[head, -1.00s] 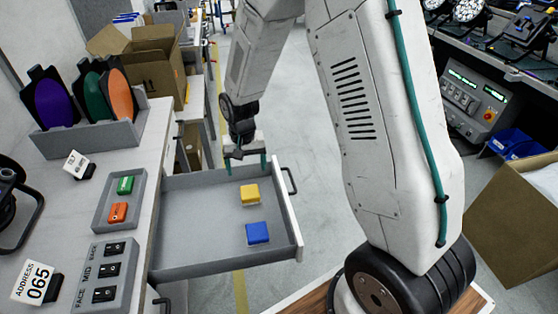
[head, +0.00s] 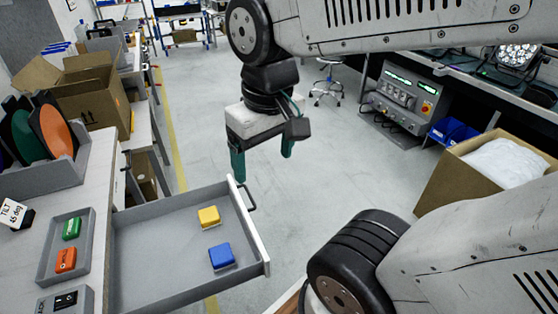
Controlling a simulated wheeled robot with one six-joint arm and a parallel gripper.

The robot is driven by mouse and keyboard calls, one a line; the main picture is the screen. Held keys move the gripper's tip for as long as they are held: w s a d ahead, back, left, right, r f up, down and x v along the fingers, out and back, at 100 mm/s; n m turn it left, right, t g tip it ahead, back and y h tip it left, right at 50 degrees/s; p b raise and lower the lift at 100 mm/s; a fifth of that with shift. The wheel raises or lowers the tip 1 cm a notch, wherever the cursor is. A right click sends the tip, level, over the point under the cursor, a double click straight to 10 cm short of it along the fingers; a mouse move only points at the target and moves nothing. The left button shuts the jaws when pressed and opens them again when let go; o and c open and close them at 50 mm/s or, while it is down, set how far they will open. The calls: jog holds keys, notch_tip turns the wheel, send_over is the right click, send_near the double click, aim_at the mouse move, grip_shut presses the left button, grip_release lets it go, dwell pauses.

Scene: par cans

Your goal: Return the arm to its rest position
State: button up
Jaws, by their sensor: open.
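My gripper (head: 263,170) hangs in the upper middle of the head view with its two green fingers apart. It is open and empty, and in the picture it stands above and right of the open drawer. My arm reaches across the top right, folded back toward me. The grey drawer (head: 150,285) is pulled out from the bench. A yellow block (head: 208,217) and a blue block (head: 222,257) lie in it, apart from each other.
On the bench, a grey tray (head: 44,272) holds a green block (head: 72,228) and an orange block (head: 65,259). Colour discs stand in a rack (head: 62,174). A cardboard box (head: 95,100) is behind. Another box (head: 445,190) with white contents is at right. Open floor (head: 340,165) lies between.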

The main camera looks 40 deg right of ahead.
jog(key=s, duration=0.3)
jog(key=shift+s+r, duration=0.2)
jog(key=shift+s, duration=0.05)
dwell(1.2)
